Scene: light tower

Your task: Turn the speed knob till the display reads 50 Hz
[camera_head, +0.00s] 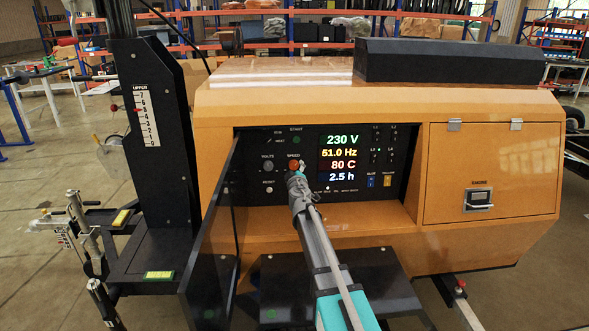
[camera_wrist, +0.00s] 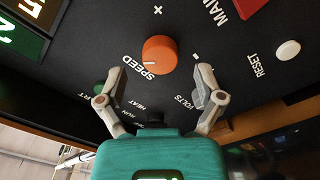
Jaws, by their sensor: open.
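The orange speed knob (camera_wrist: 160,55) sits on the black control panel, between and just beyond my open fingertips in the wrist view. It also shows in the head view (camera_head: 294,165), just above the end of my arm. My gripper (camera_wrist: 161,84) is open, with one finger on each side of the knob's near side; I cannot tell whether either finger touches it. The display (camera_head: 341,158) reads 230 V, 51.0 Hz, 80 C and 2.5 h. In the head view my gripper (camera_head: 297,176) is small and partly merges with the panel.
A volts knob (camera_head: 267,165) is left of the speed knob, with a reset button (camera_head: 269,188) below it. An open black door (camera_head: 212,235) stands left of the panel recess. A black mast (camera_head: 150,130) rises farther left. Blue and yellow sockets (camera_head: 387,181) are at right.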

